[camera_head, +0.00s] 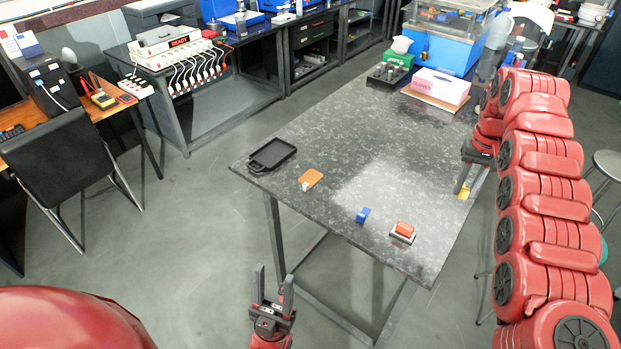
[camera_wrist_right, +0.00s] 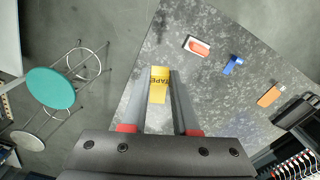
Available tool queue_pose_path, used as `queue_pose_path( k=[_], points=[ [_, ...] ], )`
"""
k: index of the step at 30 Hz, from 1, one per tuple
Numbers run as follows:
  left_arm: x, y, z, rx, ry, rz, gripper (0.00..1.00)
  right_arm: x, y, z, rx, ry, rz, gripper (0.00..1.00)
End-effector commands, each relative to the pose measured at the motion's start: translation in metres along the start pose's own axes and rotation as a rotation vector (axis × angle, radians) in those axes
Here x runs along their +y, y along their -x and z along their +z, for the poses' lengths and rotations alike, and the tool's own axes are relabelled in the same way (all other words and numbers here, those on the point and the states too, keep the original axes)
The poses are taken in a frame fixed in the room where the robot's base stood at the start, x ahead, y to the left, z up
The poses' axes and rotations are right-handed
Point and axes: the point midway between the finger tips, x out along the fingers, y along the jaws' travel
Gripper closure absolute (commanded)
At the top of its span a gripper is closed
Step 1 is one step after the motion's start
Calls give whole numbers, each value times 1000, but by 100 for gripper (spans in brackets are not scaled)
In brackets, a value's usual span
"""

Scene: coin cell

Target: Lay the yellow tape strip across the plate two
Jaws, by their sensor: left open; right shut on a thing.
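The yellow tape strip (camera_wrist_right: 158,85), marked "TAPE", is between the fingers of my right gripper (camera_wrist_right: 158,90), which is shut on it. In the head view the strip (camera_head: 463,193) shows at the fingertips of my right gripper (camera_head: 462,190), by the table's right edge. A flat orange plate (camera_head: 312,177) with a small white piece at its edge lies left of the table's middle. It also shows at right in the right wrist view (camera_wrist_right: 268,97). I cannot tell whether it is plate two. My left gripper (camera_head: 273,284) is open and empty, off the table's front edge.
A black tray (camera_head: 271,154) lies at the table's left corner. A blue piece (camera_head: 363,215) and a red block on a white base (camera_head: 402,232) lie near the front. A pink-white box (camera_head: 440,87) and a blue bin (camera_head: 440,48) stand at the back. The table's middle is clear.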

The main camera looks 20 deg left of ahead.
Motion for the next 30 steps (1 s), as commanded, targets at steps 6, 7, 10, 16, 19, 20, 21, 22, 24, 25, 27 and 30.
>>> queue_pose_path(
  k=[6,7,10,16,19,20,21,22,24,25,27,30],
  points=[
    [0,0,0,0,0,0,50,1,0,0,-2,3,9,100],
    [0,0,0,0,0,0,50,1,0,0,-1,3,10,100],
    [0,0,0,0,0,0,50,1,1,-1,3,5,11,100],
    [0,-1,0,0,0,0,50,-1,-1,2,0,16,10,100],
    [0,-1,0,0,0,0,50,0,-3,1,-1,14,10,100],
    [0,-1,0,0,0,0,50,0,-3,0,-1,14,10,100],
    [0,-1,0,0,0,0,50,0,-2,-1,2,14,9,100],
    [0,-1,0,0,0,0,50,0,-2,-1,5,14,9,100],
    [0,-1,0,0,0,0,50,0,-2,-2,3,15,7,100],
    [0,-1,0,0,0,0,50,0,-3,-1,1,15,7,100],
    [0,-1,0,0,0,0,50,-1,-3,-1,-1,17,5,100],
    [0,-1,0,0,0,0,50,-3,-3,-1,2,19,2,100]
  ],
)
